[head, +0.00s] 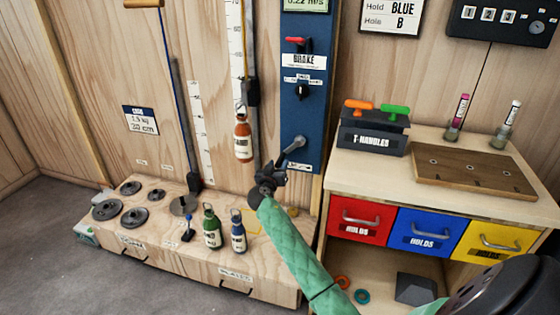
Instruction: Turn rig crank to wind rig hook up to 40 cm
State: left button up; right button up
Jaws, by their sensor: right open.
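The rig crank (293,146) is a grey lever with a dark knob, low on the blue panel (308,110). My right gripper (278,172), on the green-sleeved arm, is open just below and left of the crank, and I see nothing between its fingers. Whether it touches the crank or panel is unclear. A blue cord (180,90) hangs left of a white scale (203,130) and ends in a dark piece (194,182) at bench level. An orange bottle (243,138) hangs beside a taller scale. I cannot tell which fitting is the rig hook. My left gripper is not in view.
The low wooden bench (150,245) holds several dark weight discs (135,217), a green bottle (211,228) and a blue bottle (238,232). On the right, a cabinet (420,185) with coloured drawers carries a T-handle holder (372,135) and a wooden board (475,172).

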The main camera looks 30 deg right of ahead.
aim_at(280, 161)
jog(key=shift+x, duration=1.65)
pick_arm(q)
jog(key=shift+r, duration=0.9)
pick_arm(e)
grip_shut()
